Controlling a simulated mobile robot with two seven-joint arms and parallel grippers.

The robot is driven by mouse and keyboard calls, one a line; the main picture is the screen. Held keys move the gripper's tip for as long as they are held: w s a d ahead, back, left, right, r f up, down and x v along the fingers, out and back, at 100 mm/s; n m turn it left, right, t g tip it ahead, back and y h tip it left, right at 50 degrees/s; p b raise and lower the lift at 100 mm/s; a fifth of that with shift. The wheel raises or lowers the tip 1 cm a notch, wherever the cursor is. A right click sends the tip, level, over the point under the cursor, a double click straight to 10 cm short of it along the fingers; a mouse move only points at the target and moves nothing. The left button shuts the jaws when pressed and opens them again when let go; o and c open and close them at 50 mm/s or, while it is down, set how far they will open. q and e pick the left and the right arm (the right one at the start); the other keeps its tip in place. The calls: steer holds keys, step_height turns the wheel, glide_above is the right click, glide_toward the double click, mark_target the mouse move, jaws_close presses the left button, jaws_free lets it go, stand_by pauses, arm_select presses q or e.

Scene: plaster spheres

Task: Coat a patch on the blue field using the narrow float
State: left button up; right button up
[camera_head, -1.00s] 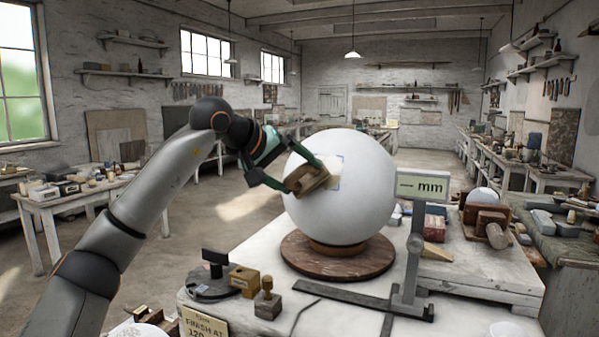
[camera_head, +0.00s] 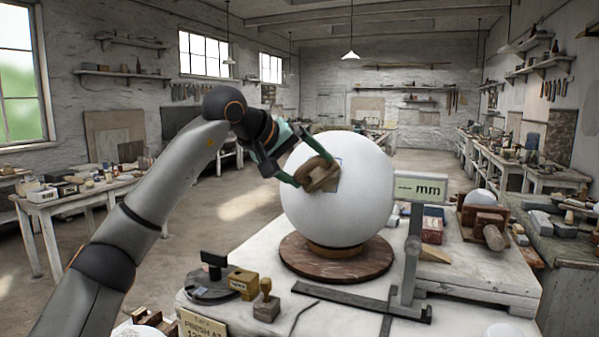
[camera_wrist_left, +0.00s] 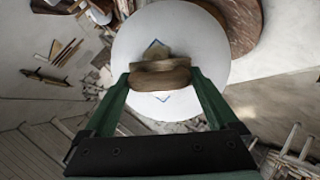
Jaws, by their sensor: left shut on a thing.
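A large white plaster sphere (camera_head: 355,215) stands on a round brown turntable (camera_head: 340,262). The blue field is a thin blue outline (camera_head: 340,163) on the sphere's upper left face, largely covered by the float. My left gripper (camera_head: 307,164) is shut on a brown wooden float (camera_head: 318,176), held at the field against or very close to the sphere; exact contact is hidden. The float lies crosswise between the fingers in the left wrist view (camera_wrist_left: 160,76). My right gripper is not in view.
A gauge with a "mm" display (camera_head: 421,189) stands close to the sphere's right. A stamp-like wooden tool (camera_head: 266,303), a small yellow-brown box (camera_head: 243,283) and a dark round stand (camera_head: 212,285) are at the bench's front left. A wooden block holder (camera_head: 484,225) is at right.

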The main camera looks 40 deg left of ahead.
arm_select(q)
steer(key=shift+w+d+r, duration=0.1)
steer(key=shift+d+r, duration=0.1)
steer(key=shift+s+a+f+b, duration=0.35)
steer(key=shift+a+f+b, duration=0.05)
steer(key=shift+a+f, duration=0.25)
steer(key=shift+s+a+f+b, duration=0.3)
steer(key=shift+a+f+b, duration=0.05)
steer(key=shift+a+f, duration=0.3)
steer(key=shift+s+a+f, duration=0.15)
steer(key=shift+a+f, duration=0.05)
steer(key=shift+a, duration=0.05)
steer(key=shift+w+d+r+p, duration=0.4)
steer(key=shift+d+r+p, duration=0.4)
steer(key=shift+r, duration=0.05)
steer(key=shift+w+d+r, duration=0.4)
steer(key=shift+d+r, duration=0.25)
steer(key=shift+d, duration=0.1)
